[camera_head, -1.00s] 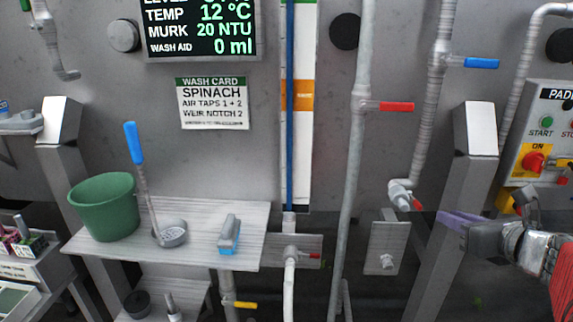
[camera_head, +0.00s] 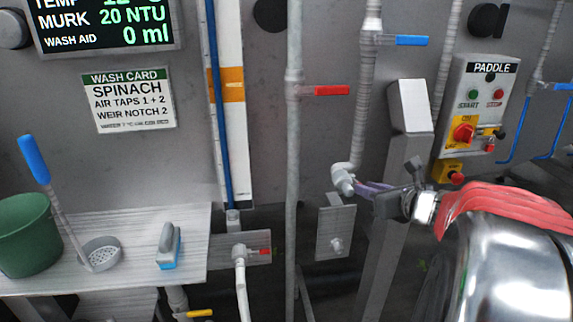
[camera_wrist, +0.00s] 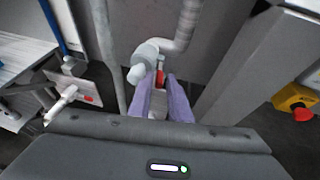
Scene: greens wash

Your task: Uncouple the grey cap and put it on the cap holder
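The grey cap (camera_head: 346,186) appears to be the end piece of the pipe fitting at the foot of the ribbed grey hose; it also shows in the wrist view (camera_wrist: 137,74). A red part (camera_wrist: 160,77) sits beside it. My gripper (camera_head: 361,187) has purple fingers, which reach the fitting from the right in the head view. In the wrist view the fingers (camera_wrist: 159,78) are apart, with the red part showing between their tips; I cannot tell whether they touch it. A grey wall plate with a short stub (camera_head: 336,243), just below the fitting, may be the cap holder.
A slanted grey post (camera_head: 385,240) stands close behind my gripper. A vertical pipe with a red handle (camera_head: 325,90) is left of the fitting. The paddle control box (camera_head: 480,110) is at right. A bench (camera_head: 190,225) holds a green bucket, strainer and brush.

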